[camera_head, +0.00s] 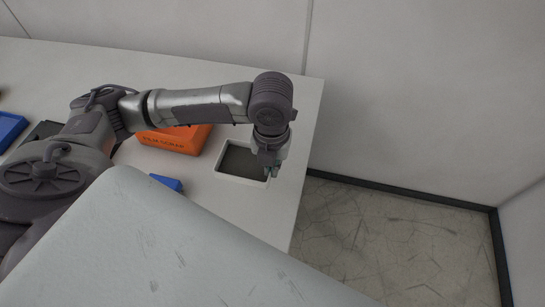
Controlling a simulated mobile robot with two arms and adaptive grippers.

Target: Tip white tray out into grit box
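The white tray (240,181) sits on the table near its right edge, with a dark grey interior. My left gripper (270,170) points down at the tray's right rim, with its fingertips at or over that rim. Whether the fingers are shut on the rim is too small to tell. My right gripper is not in view. I cannot pick out a box clearly marked for grit in this view.
An orange box (172,141) with dark lettering stands left of the tray, partly behind my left arm. Blue items (10,128) lie at the far left and by the near side (167,182). The table (299,130) ends just right of the tray.

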